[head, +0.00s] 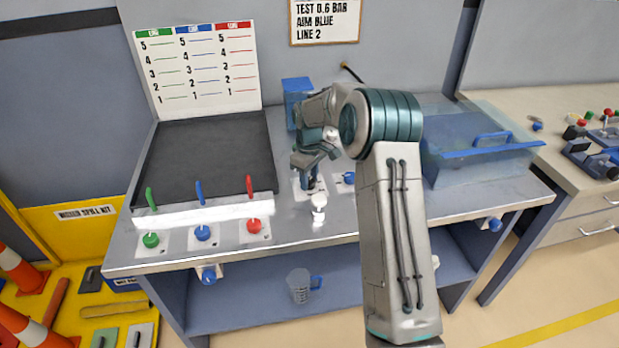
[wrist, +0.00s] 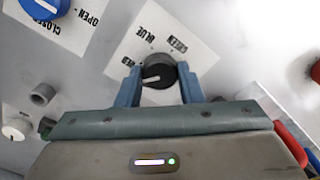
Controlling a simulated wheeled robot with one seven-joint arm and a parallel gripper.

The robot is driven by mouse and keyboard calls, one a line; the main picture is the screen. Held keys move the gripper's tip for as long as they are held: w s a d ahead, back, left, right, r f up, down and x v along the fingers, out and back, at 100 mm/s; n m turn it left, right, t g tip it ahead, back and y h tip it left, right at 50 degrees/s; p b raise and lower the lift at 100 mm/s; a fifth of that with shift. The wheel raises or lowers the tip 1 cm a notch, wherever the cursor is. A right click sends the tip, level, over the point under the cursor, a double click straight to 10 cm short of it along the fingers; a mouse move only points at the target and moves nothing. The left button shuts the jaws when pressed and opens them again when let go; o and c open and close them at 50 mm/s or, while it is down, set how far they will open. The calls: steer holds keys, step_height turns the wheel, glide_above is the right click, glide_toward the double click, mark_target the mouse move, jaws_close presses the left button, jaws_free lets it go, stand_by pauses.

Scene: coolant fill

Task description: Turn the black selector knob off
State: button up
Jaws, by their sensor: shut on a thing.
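The black selector knob (wrist: 157,72) shows in the wrist view on a white label plate with the words BLUE and, less clearly, GREEN and RED around it. A white pointer line on its face points to the left in that view. My gripper (wrist: 157,86) has its two blue fingers on either side of the knob and is shut on it. In the head view my gripper (head: 309,184) reaches down to the bench top over a white plate, and it hides the knob there.
Green (head: 151,240), blue (head: 203,233) and red (head: 254,226) knobs stand along the bench front at left, with coloured levers behind. A blue valve knob (wrist: 45,8) on an OPEN/CLOSED plate is close by. A clear bin (head: 470,160) stands at right.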

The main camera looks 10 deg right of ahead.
steer(key=n, duration=0.3)
steer(key=shift+r+n, duration=0.1)
steer(key=shift+n, duration=0.2)
steer(key=shift+n+p, duration=0.35)
steer(key=shift+n, duration=1.45)
steer(key=o, duration=1)
step_height(320, 180, up, 14)
steer(key=b, duration=0.1)
